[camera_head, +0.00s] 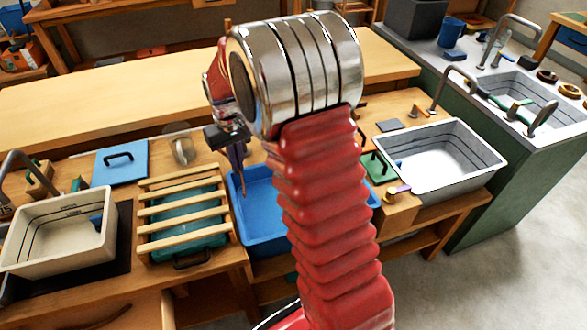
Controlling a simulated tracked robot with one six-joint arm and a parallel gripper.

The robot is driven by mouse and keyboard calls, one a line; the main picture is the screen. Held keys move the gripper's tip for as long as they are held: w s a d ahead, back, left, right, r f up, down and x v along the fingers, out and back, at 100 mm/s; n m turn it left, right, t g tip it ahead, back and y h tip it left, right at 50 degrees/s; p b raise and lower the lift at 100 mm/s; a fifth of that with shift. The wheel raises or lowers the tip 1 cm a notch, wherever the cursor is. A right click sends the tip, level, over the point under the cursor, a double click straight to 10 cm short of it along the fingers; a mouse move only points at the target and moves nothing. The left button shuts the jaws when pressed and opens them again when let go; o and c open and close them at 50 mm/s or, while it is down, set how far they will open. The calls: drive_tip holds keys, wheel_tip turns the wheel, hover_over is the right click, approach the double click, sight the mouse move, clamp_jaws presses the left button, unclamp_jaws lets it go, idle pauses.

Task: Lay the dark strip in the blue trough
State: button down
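The blue trough (262,240) sits at the bench front, centre, and my red arm covers its right part. My gripper (232,141) is small in the view, above the trough's back left corner. A thin dark strip (236,163) hangs down from the gripper, its lower end over the trough's left side. The gripper looks shut on the strip; the fingers themselves are hard to make out. The strip appears to hang above the trough floor, but its exact height cannot be told.
A slatted wooden rack (185,216) over a teal tray stands just left of the trough. A white basin (62,232) is at far left and a blue board (120,165) behind. A grey-white basin (440,155) stands right. A long raised shelf (110,97) runs behind.

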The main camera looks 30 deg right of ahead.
drive_tip(key=s+d+f+m, duration=0.2)
drive_tip(key=s+d+m, duration=0.1)
drive_tip(key=d+m, duration=0.4)
drive_tip(key=s+d+f+m, duration=0.3)
drive_tip(key=d+m, duration=0.4)
drive_tip(key=m, duration=0.6)
drive_tip(key=shift+s+m, duration=0.4)
drive_tip(key=shift+s, duration=0.05)
drive_tip(key=shift+f, duration=9)
drive_tip(key=c, duration=1.9)
unclamp_jaws()
